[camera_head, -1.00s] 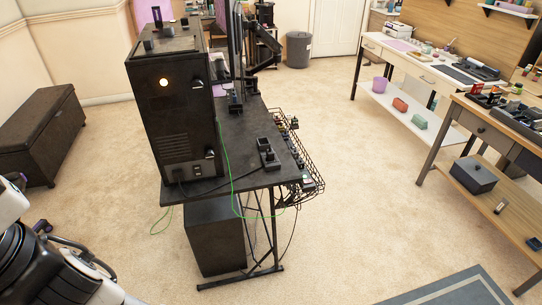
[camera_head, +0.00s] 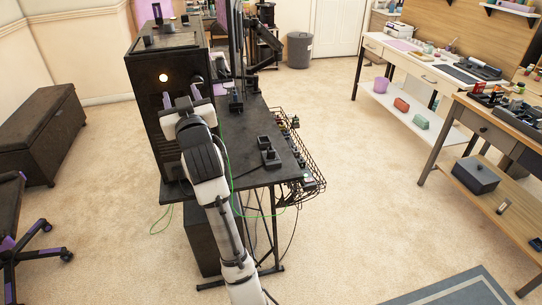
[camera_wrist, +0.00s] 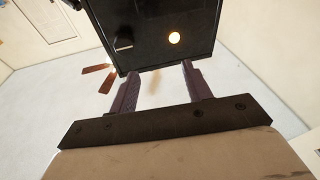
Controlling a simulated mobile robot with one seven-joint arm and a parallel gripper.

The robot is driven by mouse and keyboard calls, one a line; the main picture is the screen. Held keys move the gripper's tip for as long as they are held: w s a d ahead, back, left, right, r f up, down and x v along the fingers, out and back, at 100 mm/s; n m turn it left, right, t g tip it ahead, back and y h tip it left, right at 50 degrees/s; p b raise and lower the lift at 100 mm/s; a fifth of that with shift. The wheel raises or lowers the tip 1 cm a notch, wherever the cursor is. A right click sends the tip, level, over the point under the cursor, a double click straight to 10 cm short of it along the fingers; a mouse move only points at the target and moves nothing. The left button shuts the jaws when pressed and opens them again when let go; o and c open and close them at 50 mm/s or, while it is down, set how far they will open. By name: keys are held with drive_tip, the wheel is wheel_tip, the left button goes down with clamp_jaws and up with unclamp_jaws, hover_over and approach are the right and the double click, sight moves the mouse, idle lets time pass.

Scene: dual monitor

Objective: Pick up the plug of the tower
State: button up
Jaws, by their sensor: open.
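The black tower (camera_head: 143,75) stands upright on the dark desk (camera_head: 241,134), with a lit round light on the side facing me. A small protruding dark fitting (camera_head: 197,80), possibly the plug, sits at the upper right of that side. In the wrist view the tower (camera_wrist: 150,55) appears inverted, and the fitting (camera_wrist: 123,43) lies left of the light. My gripper (camera_head: 182,97) is in front of the tower, just below the light and the fitting. In the wrist view my gripper (camera_wrist: 160,69) is open with nothing between its fingers. My arm hides the tower's lower right part.
A small dark block (camera_head: 269,157) rests on the desk. A wire basket (camera_head: 305,180) hangs at its right edge. A green cable (camera_head: 232,175) runs near my arm. A chair (camera_head: 18,235) and a dark chest (camera_head: 42,133) stand at left.

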drive_tip(key=w+d+f+m+g+h, duration=0.3)
drive_tip(key=w+d+f+h, duration=0.3)
drive_tip(key=d+f, duration=0.5)
drive_tip(key=g+h, duration=0.1)
drive_tip(key=g, duration=1)
approach(271, 149)
drive_tip(key=p+x, duration=0.1)
drive_tip(key=x, duration=0.2)
drive_tip(key=shift+w+f, duration=0.1)
drive_tip(key=shift+f, duration=0.1)
drive_tip(key=shift+p+x, duration=0.8)
drive_tip(key=shift+x, duration=2)
clamp_jaws()
